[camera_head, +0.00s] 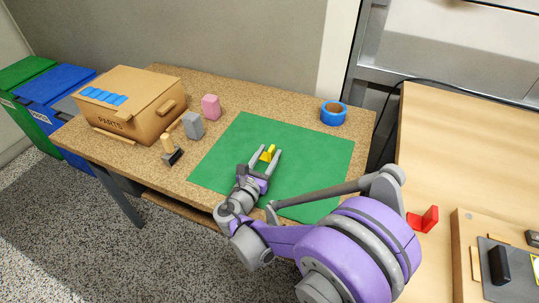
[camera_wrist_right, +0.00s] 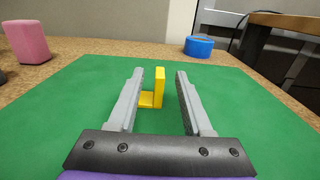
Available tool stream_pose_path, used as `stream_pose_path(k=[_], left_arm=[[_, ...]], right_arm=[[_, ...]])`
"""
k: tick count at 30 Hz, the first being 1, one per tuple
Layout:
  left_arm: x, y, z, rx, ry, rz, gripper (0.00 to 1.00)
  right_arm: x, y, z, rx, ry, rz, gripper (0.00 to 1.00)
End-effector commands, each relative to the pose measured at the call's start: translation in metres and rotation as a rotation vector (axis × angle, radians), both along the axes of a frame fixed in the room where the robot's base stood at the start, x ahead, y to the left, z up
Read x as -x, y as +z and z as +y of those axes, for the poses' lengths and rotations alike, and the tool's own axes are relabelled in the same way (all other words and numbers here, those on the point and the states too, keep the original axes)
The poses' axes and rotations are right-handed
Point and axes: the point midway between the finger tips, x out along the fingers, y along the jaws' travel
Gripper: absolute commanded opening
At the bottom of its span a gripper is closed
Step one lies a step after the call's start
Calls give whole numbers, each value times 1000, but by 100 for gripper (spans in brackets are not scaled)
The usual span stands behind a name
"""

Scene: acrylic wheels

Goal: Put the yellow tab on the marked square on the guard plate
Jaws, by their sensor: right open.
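The yellow tab (camera_head: 268,154) is on the green mat (camera_head: 225,155). In the right wrist view the tab (camera_wrist_right: 158,92) is L-shaped, with an upright plate and a low foot pointing left. My right gripper (camera_head: 271,149) is open, low over the mat, with its fingers on both sides of the tab. The wrist view shows gaps between the tab and both fingers (camera_wrist_right: 160,73). A dark grey plate (camera_head: 518,275), perhaps the guard plate, lies on a wooden board at the right edge, partly cut off. My left gripper is not in view.
A blue tape roll (camera_head: 333,113), pink block (camera_head: 211,107), grey block (camera_head: 193,125), small stamp-like piece (camera_head: 171,152) and parts box (camera_head: 130,117) surround the mat. A red angled piece (camera_head: 424,219) lies on the right table (camera_head: 455,150), whose far part is clear.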

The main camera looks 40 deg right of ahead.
Motion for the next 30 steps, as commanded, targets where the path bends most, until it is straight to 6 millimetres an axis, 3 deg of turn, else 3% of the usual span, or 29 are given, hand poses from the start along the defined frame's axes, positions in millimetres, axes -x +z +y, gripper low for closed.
stream_pose_path(k=[5,13,21,30], left_arm=[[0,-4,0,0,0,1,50],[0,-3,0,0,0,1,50],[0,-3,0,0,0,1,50],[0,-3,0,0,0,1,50]], right_arm=[[-10,0,-20,1,-3,0,50],[-11,0,-22,0,0,0,50],[-11,0,-21,0,0,0,1],[-11,0,-21,0,0,0,0]])
